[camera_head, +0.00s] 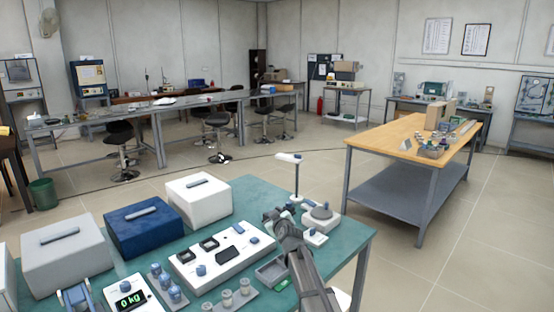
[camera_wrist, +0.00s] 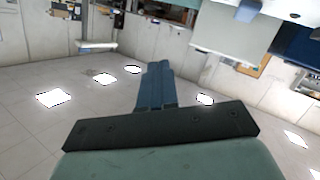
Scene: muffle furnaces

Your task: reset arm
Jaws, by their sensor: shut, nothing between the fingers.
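My arm reaches up from the lower edge of the head view over the right part of the green-topped table (camera_head: 340,240). My gripper (camera_head: 270,214) is at its upper end, near the white stand and clear of the white box. In the wrist view my gripper (camera_wrist: 158,66) shows two blue-grey fingers pressed together, with nothing between them. The wrist view is tilted nearly upside down, with ceiling lights low in the picture and furniture along the top.
Grey (camera_head: 66,258), blue (camera_head: 144,226) and white (camera_head: 199,199) handled boxes stand on the green table's left. A wooden table (camera_head: 385,137) stands beyond open floor.

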